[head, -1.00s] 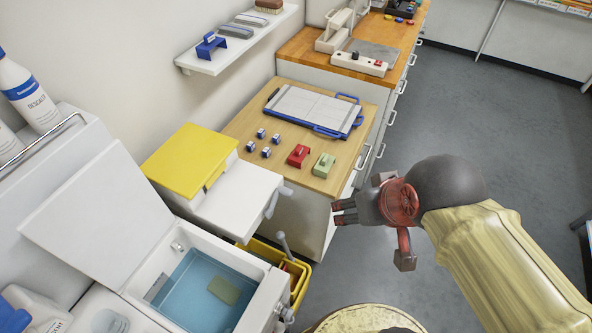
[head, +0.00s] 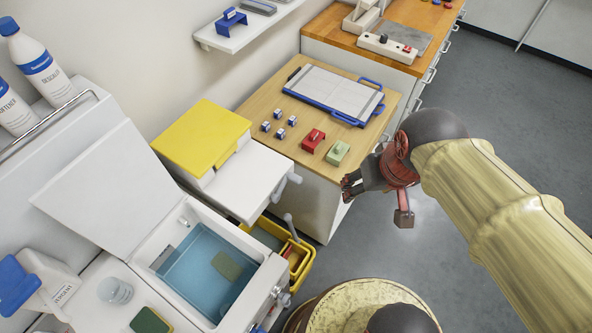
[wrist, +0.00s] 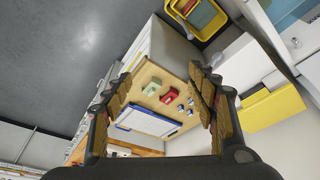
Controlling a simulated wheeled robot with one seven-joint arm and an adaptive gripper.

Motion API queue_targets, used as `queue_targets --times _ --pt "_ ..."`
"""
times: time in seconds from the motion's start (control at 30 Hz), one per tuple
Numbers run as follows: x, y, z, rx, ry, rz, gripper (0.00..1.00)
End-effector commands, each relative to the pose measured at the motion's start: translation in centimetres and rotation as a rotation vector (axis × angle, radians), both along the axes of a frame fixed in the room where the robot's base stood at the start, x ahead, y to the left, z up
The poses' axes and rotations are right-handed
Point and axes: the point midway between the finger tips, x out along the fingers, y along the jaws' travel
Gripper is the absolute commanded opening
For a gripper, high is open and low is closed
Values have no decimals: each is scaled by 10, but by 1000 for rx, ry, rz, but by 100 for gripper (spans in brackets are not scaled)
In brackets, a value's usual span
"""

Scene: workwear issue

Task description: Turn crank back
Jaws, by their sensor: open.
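A pale grey crank handle (head: 285,184) sticks out from the right side of a white box with a yellow lid (head: 202,136), in the head view. A second grey lever (head: 291,226) stands lower, beside the open basin and over the yellow bin; I cannot tell what it is fixed to. My gripper (head: 350,187) is to the right of the crank handle, apart from it, in front of the wooden-topped cabinet. It is open and empty. In the wrist view my gripper (wrist: 163,88) shows spread fingers with the cabinet top between them; the crank is not clear there.
An open basin of blue water (head: 205,270) with a raised lid is at lower left. A yellow bin (head: 298,266) stands beside it. The cabinet top (head: 262,107) holds a blue-framed board (head: 333,93), a red block (head: 313,140), a green block (head: 338,153) and small blue-white blocks. The floor at right is clear.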

Motion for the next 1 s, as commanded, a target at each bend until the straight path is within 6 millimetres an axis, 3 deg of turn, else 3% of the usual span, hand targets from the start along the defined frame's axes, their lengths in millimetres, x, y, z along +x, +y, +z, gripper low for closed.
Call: queue_targets --times 0.27,0.47,1.0 --pt "42 15 -17 22 182 3 58" --pt "84 35 -47 59 344 -51 58" --pt "185 99 -163 165 668 -423 58"
